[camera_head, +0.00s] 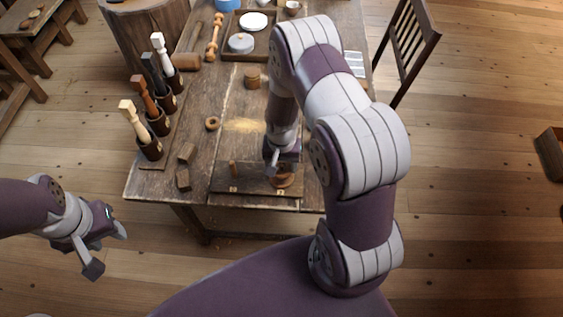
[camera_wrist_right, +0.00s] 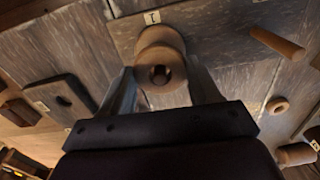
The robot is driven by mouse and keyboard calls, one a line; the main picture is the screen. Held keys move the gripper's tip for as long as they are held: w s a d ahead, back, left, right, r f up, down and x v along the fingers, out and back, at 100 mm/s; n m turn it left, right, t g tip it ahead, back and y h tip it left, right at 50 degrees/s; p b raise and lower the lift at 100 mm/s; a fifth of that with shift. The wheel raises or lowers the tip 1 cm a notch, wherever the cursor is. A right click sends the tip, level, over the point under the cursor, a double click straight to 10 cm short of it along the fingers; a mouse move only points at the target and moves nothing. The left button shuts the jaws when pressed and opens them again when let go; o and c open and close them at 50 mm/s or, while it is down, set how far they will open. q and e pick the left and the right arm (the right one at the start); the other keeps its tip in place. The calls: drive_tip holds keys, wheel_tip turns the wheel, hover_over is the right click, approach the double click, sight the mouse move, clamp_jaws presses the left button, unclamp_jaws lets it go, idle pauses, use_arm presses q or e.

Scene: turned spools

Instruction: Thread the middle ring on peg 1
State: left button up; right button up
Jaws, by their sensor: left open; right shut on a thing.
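My right gripper (camera_wrist_right: 160,92) is shut on the middle ring (camera_wrist_right: 160,75), a turned wooden ring with its hole facing the camera. A wider wooden ring (camera_wrist_right: 163,37) lies just beyond it, by the label 1 on the board (camera_wrist_right: 203,22). I cannot tell whether the held ring is around peg 1, as the peg is mostly hidden. In the head view this gripper (camera_head: 281,163) is low over the right part of the pegboard (camera_head: 258,184). The other peg (camera_head: 233,168) stands bare at the left. A small ring (camera_head: 212,123) lies on the table. My left gripper (camera_head: 108,252) is open and empty, off the table.
Upright tools in dark holders (camera_head: 150,147) line the table's left edge. Two dark blocks (camera_head: 187,152) lie left of the board. A wooden cylinder (camera_head: 252,77) stands further back, before a tray (camera_head: 232,52) with dishes.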

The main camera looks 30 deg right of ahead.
drive_tip(key=o, duration=1.3)
drive_tip(key=shift+c, duration=0.2)
wheel_tip(320, 180, up, 10)
drive_tip(key=p, duration=0.8)
drive_tip(key=shift+p, duration=0.4)
